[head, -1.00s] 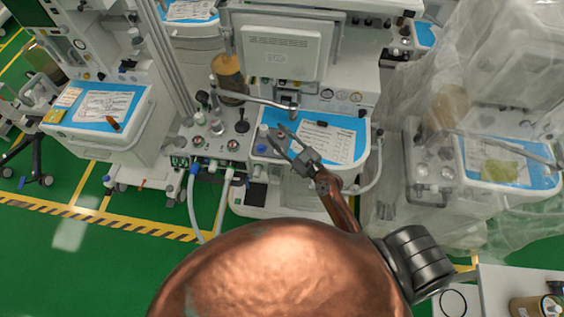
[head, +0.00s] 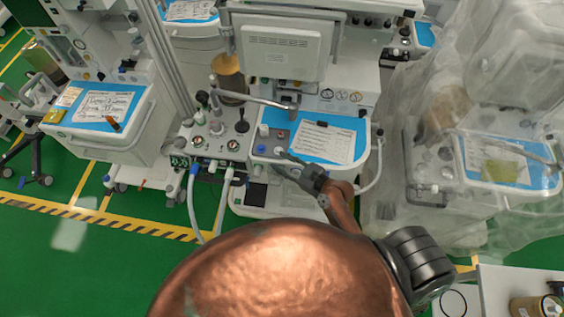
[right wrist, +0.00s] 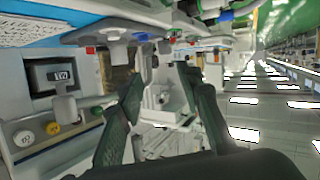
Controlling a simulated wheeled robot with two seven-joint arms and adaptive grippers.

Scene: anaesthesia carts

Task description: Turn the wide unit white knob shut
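The wide unit (head: 262,194) is the white machine in the middle of the head view, with a blue top and a paper sheet. My right gripper (head: 281,160) is close in front of the whitish knob; contact cannot be told. In the right wrist view my right gripper (right wrist: 168,88) has its two dark fingers apart, with nothing clearly between them. A pale knob (right wrist: 115,48) shows above the left finger there. My left gripper is out of view.
A metal arm (head: 255,100) reaches over the blue top from the left. A narrower unit with gauges (head: 217,128) stands at the left, with hoses (head: 193,200) below. A plastic-draped machine (head: 500,90) is at the right. Green floor (head: 110,260) is free at lower left.

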